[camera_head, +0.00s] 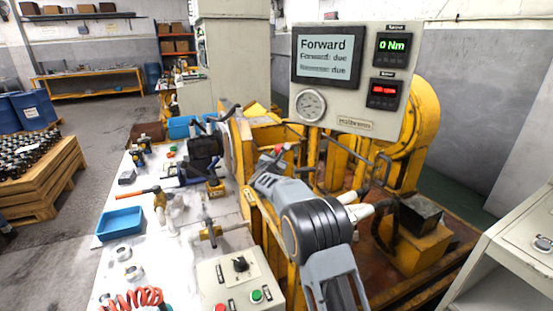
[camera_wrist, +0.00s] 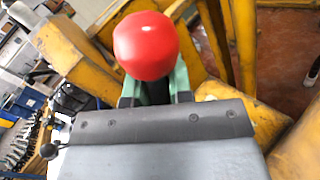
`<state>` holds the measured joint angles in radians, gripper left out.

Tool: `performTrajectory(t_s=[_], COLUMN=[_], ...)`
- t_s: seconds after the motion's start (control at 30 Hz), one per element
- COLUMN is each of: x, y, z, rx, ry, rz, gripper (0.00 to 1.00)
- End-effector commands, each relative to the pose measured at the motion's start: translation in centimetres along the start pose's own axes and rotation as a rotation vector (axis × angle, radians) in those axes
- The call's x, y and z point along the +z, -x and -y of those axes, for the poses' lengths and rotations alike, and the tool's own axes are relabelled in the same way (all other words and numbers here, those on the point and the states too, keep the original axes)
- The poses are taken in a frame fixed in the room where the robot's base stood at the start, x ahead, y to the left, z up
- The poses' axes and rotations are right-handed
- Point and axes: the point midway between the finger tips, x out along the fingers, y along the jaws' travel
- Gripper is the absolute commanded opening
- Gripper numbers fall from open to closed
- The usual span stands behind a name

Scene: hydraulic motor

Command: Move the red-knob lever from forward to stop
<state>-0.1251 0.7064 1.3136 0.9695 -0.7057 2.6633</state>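The lever's round red knob (camera_wrist: 146,45) fills the upper middle of the wrist view, just beyond the front edge of my gripper. In the head view the knob (camera_head: 279,149) shows small at the tip of my grey arm, in front of the yellow machine. My gripper (camera_wrist: 155,92) is right below the knob, with greenish parts on both sides of a dark stem. The knob hides most of the stem and fingertips, so I cannot tell whether the fingers press on it. The display panel (camera_head: 327,57) reads "Forward" in large letters.
The gauge panel (camera_head: 347,115) stands above the lever, with a 0 Nm readout. Yellow machine frames (camera_head: 253,225) stand close around my arm. A control box (camera_head: 238,280) with buttons is at the front. The white bench at left holds tools and a blue tray (camera_head: 119,224).

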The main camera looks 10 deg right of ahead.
Motion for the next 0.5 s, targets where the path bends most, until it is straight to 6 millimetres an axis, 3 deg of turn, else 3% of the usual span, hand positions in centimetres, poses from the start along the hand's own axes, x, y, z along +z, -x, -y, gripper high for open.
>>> performTrajectory(t_s=[0.2, 0.5], x=[0.01, 0.01], y=[0.01, 0.01], z=[0.0, 0.0], rx=[0.0, 0.0], ry=[0.0, 0.0], rz=[0.0, 0.0], gripper=[0.0, 0.0])
